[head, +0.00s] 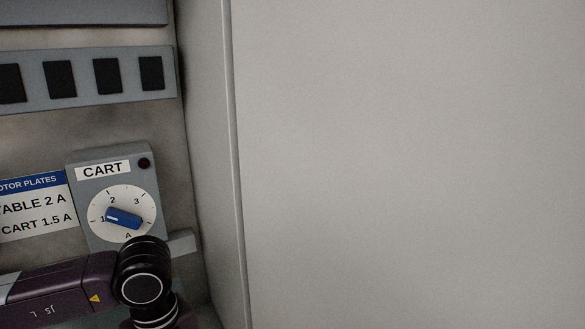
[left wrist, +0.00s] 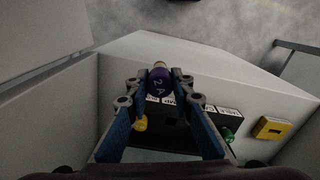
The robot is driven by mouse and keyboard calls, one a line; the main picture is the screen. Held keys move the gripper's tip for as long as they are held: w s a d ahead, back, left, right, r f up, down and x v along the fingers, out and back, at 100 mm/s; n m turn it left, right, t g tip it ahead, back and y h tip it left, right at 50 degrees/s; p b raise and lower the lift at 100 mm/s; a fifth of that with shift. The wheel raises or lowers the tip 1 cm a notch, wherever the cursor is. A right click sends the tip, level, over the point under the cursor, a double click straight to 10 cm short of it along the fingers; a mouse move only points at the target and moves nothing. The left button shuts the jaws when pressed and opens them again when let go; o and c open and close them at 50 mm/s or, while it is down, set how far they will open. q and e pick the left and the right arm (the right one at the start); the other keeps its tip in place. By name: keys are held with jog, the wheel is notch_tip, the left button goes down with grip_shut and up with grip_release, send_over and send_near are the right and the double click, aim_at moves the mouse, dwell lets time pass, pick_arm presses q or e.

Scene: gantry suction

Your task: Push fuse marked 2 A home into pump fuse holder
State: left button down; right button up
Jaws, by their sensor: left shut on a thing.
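In the left wrist view my left gripper (left wrist: 160,90) is shut on the fuse (left wrist: 159,80), a dark purple cylinder with a pale metal end, marked 2 A. The fuse points away from the camera. Beyond and below it is a pale housing (left wrist: 125,50) with a dark front (left wrist: 171,134) and small white labels, too small to read surely. The pump fuse holder cannot be made out; the fingers and fuse cover part of that front. In the head view only my left arm shows, at the bottom left; its gripper is out of frame. My right gripper is in neither view.
The head view shows a grey CART dial box (head: 101,160) with a blue knob (head: 123,218), and a motor plates sign (head: 35,208). A large pale panel (head: 410,160) fills the right. In the wrist view are a green button (left wrist: 229,134) and a yellow box (left wrist: 271,128).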

pick_arm(q)
jog(key=shift+s+d+f+m+b, duration=0.1)
jog(key=shift+s+f+m+b, duration=0.1)
jog(key=shift+s+m, duration=1)
jog(key=shift+s+a+f+m+b, duration=0.15)
jog(key=shift+s+m, duration=0.3)
jog(key=shift+m, duration=1.5)
jog(key=shift+s+d+f+m+b, duration=0.2)
jog(key=shift+s+m, duration=0.65)
jog(key=shift+m, duration=0.7)
